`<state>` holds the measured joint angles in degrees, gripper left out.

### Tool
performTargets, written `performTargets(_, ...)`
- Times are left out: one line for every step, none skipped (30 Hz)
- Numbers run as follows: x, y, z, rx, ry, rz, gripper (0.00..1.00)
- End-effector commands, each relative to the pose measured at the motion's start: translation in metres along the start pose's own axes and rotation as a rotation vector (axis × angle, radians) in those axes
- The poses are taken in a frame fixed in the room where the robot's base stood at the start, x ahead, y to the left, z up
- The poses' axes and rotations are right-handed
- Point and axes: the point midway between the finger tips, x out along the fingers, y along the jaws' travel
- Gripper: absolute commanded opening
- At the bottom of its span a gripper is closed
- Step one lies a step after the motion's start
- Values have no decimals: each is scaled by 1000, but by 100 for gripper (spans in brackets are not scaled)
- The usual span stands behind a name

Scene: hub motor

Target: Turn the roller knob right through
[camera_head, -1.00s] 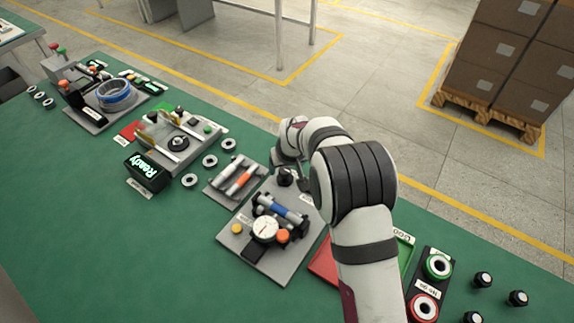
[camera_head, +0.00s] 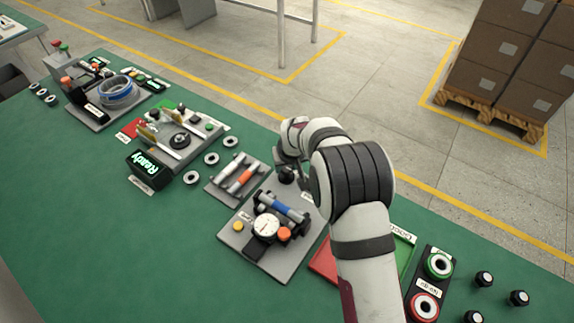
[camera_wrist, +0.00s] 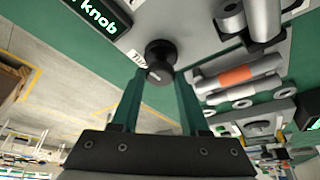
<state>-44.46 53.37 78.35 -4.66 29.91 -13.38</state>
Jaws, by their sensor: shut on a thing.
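The roller knob (camera_wrist: 158,58) is a small black round knob near the top middle of the wrist view. It also shows in the head view (camera_head: 286,175) at the back corner of a grey plate (camera_head: 240,243). My gripper (camera_wrist: 160,74) has its two green fingers on either side of the knob, shut on it. On the same plate are a roller with a blue band (camera_head: 281,209), a white dial gauge (camera_head: 265,227) and an orange button (camera_head: 284,234). In the head view my wrist partly hides the fingertips.
A holder with a grey and an orange roller (camera_head: 240,179) stands left of the plate. A black display ending in "knob" (camera_wrist: 98,18) is close by in the wrist view. Red (camera_head: 323,262) and green trays and a green-ringed button (camera_head: 438,266) lie to the right. The front bench is clear.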

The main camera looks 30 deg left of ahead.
Motion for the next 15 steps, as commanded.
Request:
performTargets(0, 0, 0, 5, 0, 3, 0)
performTargets(0, 0, 0, 11, -1, 5, 0)
performTargets(0, 0, 0, 20, -1, 9, 0)
performTargets(0, 0, 0, 30, -1, 13, 0)
performTargets(0, 0, 0, 40, -1, 18, 0)
performTargets(0, 0, 0, 58, -1, 25, 0)
performTargets(0, 0, 0, 72, -1, 31, 0)
performTargets(0, -1, 0, 89, 0, 38, 0)
performTargets(0, -1, 0, 114, 0, 48, 0)
performTargets(0, -1, 0, 134, 0, 57, 0)
performTargets(0, -1, 0, 156, 0, 66, 0)
performTargets(0, -1, 0, 187, 0, 79, 0)
performTargets(0, -2, 0, 212, 0, 90, 0)
performTargets(0, -2, 0, 237, 0, 100, 0)
performTargets(0, -2, 0, 271, 0, 114, 0)
